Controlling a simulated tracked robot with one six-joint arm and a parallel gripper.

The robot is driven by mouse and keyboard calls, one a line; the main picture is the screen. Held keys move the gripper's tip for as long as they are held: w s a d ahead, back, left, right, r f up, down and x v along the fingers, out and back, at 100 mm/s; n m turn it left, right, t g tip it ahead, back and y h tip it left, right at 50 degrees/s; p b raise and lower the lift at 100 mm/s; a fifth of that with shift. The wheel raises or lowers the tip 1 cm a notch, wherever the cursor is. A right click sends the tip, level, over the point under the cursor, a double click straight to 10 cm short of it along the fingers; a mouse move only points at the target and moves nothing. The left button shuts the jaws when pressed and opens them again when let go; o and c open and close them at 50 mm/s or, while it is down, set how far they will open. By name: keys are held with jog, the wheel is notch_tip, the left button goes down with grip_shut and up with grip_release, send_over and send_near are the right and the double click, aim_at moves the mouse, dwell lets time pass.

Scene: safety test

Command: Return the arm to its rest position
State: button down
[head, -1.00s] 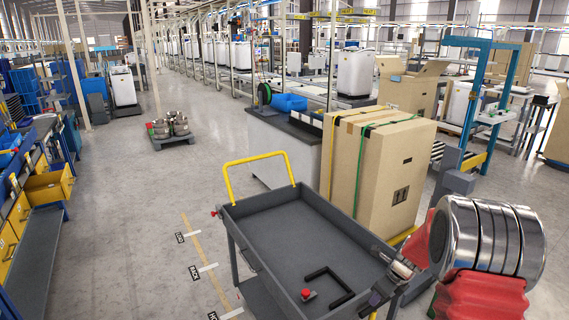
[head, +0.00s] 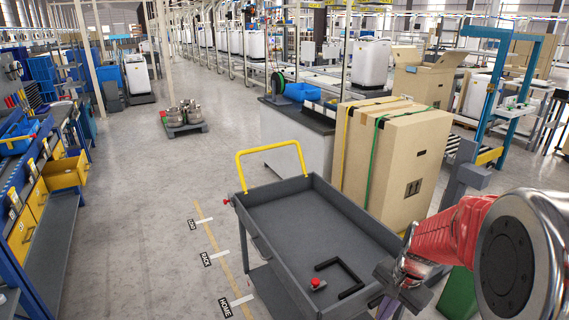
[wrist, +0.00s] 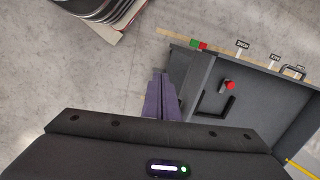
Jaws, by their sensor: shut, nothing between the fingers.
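My arm, red with shiny metal joints (head: 505,255), reaches in from the right in the head view. My gripper (head: 388,308) is partly cut off by the bottom edge there, beside the near right corner of the grey cart (head: 300,225). In the wrist view my gripper's purple fingers (wrist: 160,78) are together and empty, above the bare floor left of the cart (wrist: 245,100). I see nothing held. The full shape of the arm is not in view.
A red button (head: 317,285) and a black U-shaped bracket (head: 342,280) sit in the cart's tray. A tall strapped cardboard box (head: 415,160) stands behind it. Floor labels, including HOME (head: 226,307), lie to its left. Open floor (head: 140,200) is on the left.

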jog(key=s+a+r+n+t, duration=0.1)
jog(key=s+a+r+n, duration=0.2)
jog(key=s+r, duration=0.2)
jog(key=s+a+r+n+t+h, duration=0.1)
jog(key=s+a+r+n+t, duration=0.1)
jog(key=r, duration=0.5)
jog(key=s+a+r+n+t, duration=0.1)
jog(key=s+a+r+n, duration=0.3)
jog(key=s, duration=0.5)
notch_tip(320, 180, up, 2)
jog(key=shift+r+n+t, duration=0.2)
jog(key=shift+n+t, duration=0.2)
jog(key=shift+n, duration=0.6)
jog(key=shift+a, duration=0.2)
